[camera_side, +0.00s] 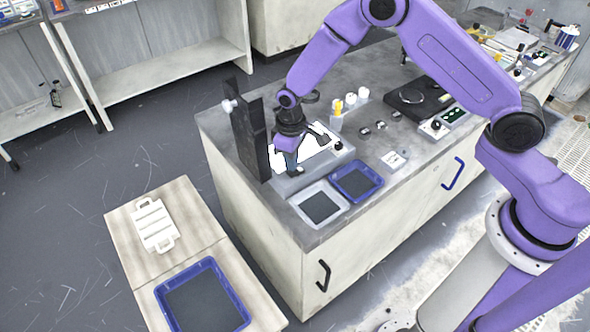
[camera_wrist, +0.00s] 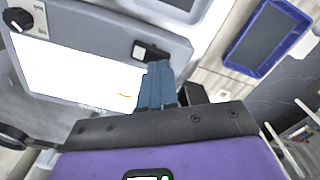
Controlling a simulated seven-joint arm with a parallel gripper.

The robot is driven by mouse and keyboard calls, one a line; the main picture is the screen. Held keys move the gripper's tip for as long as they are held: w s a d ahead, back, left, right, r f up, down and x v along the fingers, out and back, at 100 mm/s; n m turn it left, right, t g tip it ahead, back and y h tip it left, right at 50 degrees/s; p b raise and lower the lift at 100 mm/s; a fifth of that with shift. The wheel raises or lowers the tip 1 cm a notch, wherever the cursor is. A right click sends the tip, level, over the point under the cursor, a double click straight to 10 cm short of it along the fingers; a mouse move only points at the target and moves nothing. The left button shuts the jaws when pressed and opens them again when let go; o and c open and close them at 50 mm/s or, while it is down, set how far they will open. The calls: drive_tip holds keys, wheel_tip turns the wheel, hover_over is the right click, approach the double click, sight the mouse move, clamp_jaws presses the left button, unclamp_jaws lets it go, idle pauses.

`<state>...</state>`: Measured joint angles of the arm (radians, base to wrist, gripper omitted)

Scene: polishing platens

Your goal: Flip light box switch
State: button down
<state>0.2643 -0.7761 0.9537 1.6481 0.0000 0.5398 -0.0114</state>
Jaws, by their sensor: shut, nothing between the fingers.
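The light box (camera_side: 322,158) stands on the bench, a grey casing with a bright white panel (camera_wrist: 75,72). Its black switch (camera_wrist: 147,50) sits on a small raised white plate on the casing in the wrist view. A black knob (camera_wrist: 18,19) is at the casing's other end; it also shows in the side view (camera_side: 338,146). My gripper (camera_side: 292,168) is shut and empty, low over the box's near-left end. In the wrist view my blue-grey fingertips (camera_wrist: 158,68) lie just beside the switch, covering its lower right edge. Whether they touch it, I cannot tell.
A dark upright panel (camera_side: 250,138) stands close left of my gripper. A white tray (camera_side: 318,204) and a blue tray (camera_side: 356,182) lie in front of the box. White-capped bottles (camera_side: 350,99) stand behind it. A low side table (camera_side: 205,240) is clear of the bench.

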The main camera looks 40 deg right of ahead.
sight(292, 173)
drive_tip(key=shift+f, duration=1)
idle(1.1)
drive_tip(key=shift+r, duration=3.5)
drive_tip(key=shift+s+r, duration=0.1)
drive_tip(key=shift+r, duration=0.05)
drive_tip(key=s+r+n, duration=0.2)
drive_tip(key=s+r, duration=0.5)
drive_tip(key=s+d+r+n, duration=0.1)
drive_tip(key=s+d+r, duration=0.2)
drive_tip(key=s, duration=0.5)
drive_tip(key=s+d+r+n, duration=0.2)
drive_tip(key=s+d+r, duration=0.1)
drive_tip(key=s, duration=0.6)
drive_tip(key=s+d+r+n, duration=0.1)
drive_tip(key=s+d+r, duration=0.2)
drive_tip(key=s+d, duration=0.2)
drive_tip(key=s, duration=0.3)
drive_tip(key=shift+s+d+r+n, duration=0.2)
drive_tip(key=shift+d+r+n, duration=0.05)
drive_tip(key=shift+r+n, duration=0.1)
